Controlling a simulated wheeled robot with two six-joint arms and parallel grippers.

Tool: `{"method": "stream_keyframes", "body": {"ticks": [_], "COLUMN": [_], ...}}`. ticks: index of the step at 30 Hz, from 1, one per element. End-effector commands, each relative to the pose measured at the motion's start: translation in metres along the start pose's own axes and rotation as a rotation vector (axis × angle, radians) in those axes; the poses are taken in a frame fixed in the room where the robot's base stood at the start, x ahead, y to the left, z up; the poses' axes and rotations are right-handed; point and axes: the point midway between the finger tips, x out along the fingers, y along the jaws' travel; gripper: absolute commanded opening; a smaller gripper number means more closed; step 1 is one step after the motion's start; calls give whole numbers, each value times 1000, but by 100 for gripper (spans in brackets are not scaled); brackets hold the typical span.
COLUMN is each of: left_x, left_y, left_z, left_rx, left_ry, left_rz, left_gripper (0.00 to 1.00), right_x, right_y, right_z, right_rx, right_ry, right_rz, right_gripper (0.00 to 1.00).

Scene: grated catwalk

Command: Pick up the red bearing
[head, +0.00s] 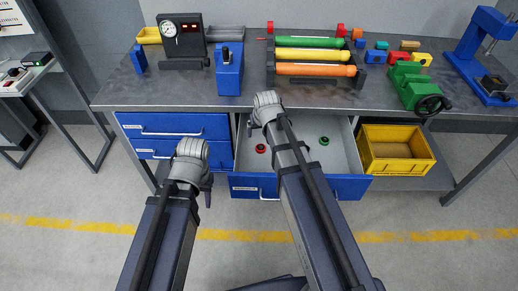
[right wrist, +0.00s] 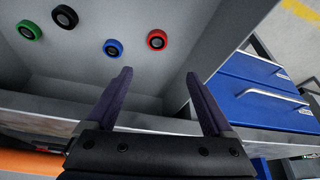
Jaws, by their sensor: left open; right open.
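The red bearing (head: 261,148) lies on the floor of the open drawer (head: 347,150), near its left side in the head view. In the right wrist view the red bearing (right wrist: 157,39) is a ring with a dark centre, beyond my fingertips. My right gripper (right wrist: 159,73) is open and empty, apart from the bearing, which appears ahead of the gap between its fingers. My right arm crosses over the drawer in the head view and hides part of it. My left gripper (head: 208,192) is open, outside the drawer to its left.
A green bearing (head: 324,141), a blue bearing (right wrist: 112,47) and a black bearing (right wrist: 65,16) share the drawer. The workbench (head: 120,93) stands above it. A yellow crate (head: 397,164) sits right of the drawer. Closed blue drawers (head: 185,125) are at left. The floor in front is clear.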

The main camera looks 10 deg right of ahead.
Motion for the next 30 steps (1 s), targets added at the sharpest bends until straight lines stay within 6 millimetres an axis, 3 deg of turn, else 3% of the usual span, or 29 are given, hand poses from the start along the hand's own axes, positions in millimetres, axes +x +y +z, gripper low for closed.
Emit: {"method": "stream_keyframes", "body": {"ticks": [1,11,20,30], "left_x": [13,46,50,74], "left_y": [1,4,5,7], "left_z": [-1,-3,-3,-4], "left_rx": [0,0,1,1], "left_ry": [0,0,0,0], "left_rz": [0,0,0,0], "left_gripper": [44,44,44,44], "right_x": [12,43,47,72], "right_y": [0,0,0,1], "right_z": [5,18,19,19], "right_rx": [0,-1,0,0], "right_ry": [0,0,0,0], "right_rz": [0,0,0,0], "right_gripper": [86,86,86,86]}}
